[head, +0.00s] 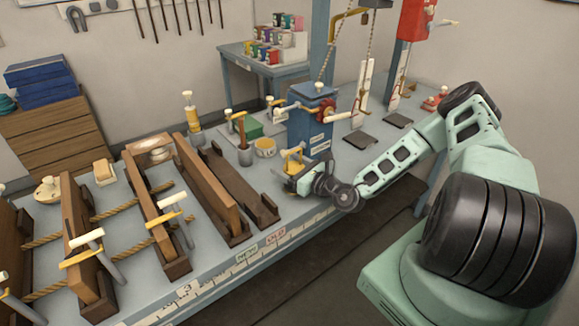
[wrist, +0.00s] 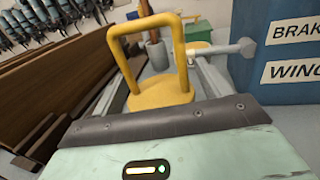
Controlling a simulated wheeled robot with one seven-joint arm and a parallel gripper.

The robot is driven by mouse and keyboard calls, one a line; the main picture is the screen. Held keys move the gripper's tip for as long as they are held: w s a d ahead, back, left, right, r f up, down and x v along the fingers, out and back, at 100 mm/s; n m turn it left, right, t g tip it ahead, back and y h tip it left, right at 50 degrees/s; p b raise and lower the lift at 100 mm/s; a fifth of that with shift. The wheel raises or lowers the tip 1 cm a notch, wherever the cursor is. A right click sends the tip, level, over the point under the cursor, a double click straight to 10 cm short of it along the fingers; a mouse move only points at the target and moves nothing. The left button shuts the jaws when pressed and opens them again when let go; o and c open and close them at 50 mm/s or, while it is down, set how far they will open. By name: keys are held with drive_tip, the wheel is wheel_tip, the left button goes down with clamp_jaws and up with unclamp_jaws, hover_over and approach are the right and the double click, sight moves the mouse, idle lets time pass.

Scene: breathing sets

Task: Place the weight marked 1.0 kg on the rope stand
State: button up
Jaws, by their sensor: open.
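A yellow weight with a tall loop handle (wrist: 160,97) stands ahead of my gripper in the wrist view. My gripper (head: 291,176) is open and low at this weight. In the wrist view its grey fingers (wrist: 163,72) lie on either side of the yellow weight, apart from the handle. Wooden frames with ropes through them (head: 75,235) stand at the left of the bench; which part is the rope stand I cannot tell.
The blue post (head: 310,120) labelled BRAKE WINCH stands close right of my gripper. A grey pot with a wooden handle (head: 245,155) and a yellow-topped tin (head: 265,147) are behind it. A dark wooden channel (head: 240,190) lies to the left. Bare bench (head: 300,215) shows in front.

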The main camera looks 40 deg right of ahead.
drive_tip(key=b+v, duration=0.3)
drive_tip(key=v, duration=0.9)
drive_tip(key=shift+r, duration=0.15)
idle(0.9)
